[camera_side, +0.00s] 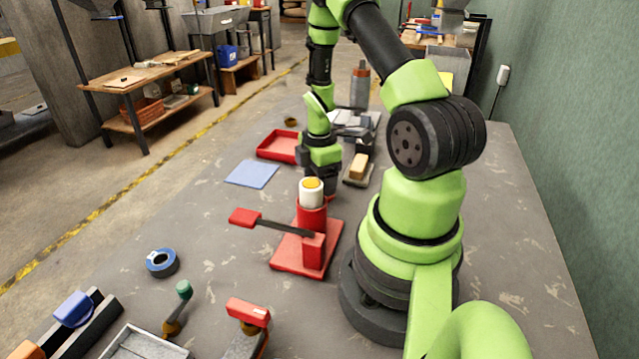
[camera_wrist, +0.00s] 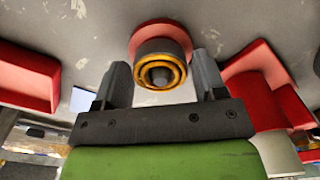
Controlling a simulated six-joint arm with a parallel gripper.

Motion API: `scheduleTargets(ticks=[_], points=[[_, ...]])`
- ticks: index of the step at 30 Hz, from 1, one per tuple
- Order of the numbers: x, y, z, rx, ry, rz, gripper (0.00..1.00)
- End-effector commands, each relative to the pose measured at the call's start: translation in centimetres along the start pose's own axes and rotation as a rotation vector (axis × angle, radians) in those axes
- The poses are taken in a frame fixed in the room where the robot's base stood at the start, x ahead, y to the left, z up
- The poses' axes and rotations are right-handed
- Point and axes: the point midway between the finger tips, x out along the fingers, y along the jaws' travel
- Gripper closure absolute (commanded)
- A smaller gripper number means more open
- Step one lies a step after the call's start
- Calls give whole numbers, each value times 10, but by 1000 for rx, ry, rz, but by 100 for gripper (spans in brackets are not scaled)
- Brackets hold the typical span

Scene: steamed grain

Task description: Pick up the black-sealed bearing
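No part is plainly a black-sealed bearing. In the wrist view a round part with gold-coloured rings and a dark grey centre (camera_wrist: 160,73) stands in front of a round red base (camera_wrist: 160,32). I cannot tell whether it is the bearing. My gripper (camera_wrist: 156,75) is open, with one finger on each side of this part and gaps showing between. In the side view my gripper (camera_side: 322,186) is low over the table behind the red press (camera_side: 313,250), and its fingertips and the part are hidden there.
The press, with its red-ended lever, stands close to my gripper. A red tray (camera_side: 268,153) and a blue mat (camera_side: 252,174) lie to the left. A yellowish block (camera_side: 358,166) is to the right. A blue tape roll (camera_side: 162,262) lies in front, with clear table around it.

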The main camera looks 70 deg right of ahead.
Motion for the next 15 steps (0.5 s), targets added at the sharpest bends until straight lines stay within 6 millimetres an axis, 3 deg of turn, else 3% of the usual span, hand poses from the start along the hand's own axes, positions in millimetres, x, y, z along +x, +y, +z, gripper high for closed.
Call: scheduleTargets(ticks=[1,6,15], points=[[0,0,0,0,0,0,47],[0,0,0,0,0,0,82],[-4,0,0,0,0,2,82]])
